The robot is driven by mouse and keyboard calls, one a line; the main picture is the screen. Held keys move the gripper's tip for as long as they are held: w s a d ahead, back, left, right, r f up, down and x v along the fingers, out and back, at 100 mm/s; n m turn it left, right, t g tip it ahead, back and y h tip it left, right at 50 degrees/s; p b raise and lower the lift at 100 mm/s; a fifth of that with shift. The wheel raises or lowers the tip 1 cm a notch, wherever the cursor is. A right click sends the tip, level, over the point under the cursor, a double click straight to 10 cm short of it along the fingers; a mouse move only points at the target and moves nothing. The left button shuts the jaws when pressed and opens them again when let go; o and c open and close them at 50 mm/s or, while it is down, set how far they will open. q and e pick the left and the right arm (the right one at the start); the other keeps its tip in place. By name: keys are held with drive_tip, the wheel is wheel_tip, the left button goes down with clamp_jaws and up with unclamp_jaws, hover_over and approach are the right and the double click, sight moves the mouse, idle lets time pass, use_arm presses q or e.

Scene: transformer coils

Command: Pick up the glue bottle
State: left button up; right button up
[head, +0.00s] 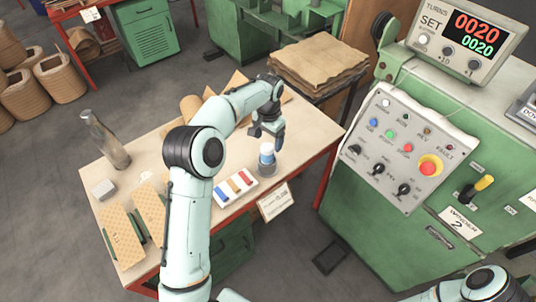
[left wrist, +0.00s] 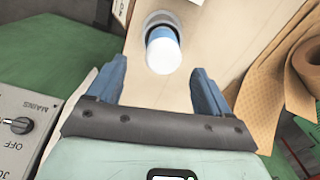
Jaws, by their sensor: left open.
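A small bottle with a white top and blue band, which looks like the glue bottle (head: 267,158), stands near the table's right front edge in the head view. In the left wrist view the bottle (left wrist: 163,50) shows from above, its white top toward me and a grey round base behind it. My left gripper (head: 267,137) is just above and behind it in the head view, pointing down. In the left wrist view the gripper's blue fingers (left wrist: 159,72) are apart with nothing between their pads; the bottle lies ahead of them. My right gripper is out of view.
The wooden table (head: 160,150) also holds a tall grey-brown bottle (head: 105,140), a white tray (head: 235,187) with coloured pieces, patterned boards (head: 122,236) and brown paper rolls (head: 190,108). A green winder machine (head: 400,215) stands close on the right.

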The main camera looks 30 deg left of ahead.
sight(267, 152)
use_arm(q)
wheel_tip(267, 152, down, 3)
drive_tip(key=shift+w+r, duration=0.1)
drive_tip(key=shift+w, duration=0.05)
drive_tip(key=f, duration=0.5)
drive_tip(key=shift+a+f, duration=0.1)
drive_tip(key=shift+a, duration=0.1)
drive_tip(key=c, duration=1.2)
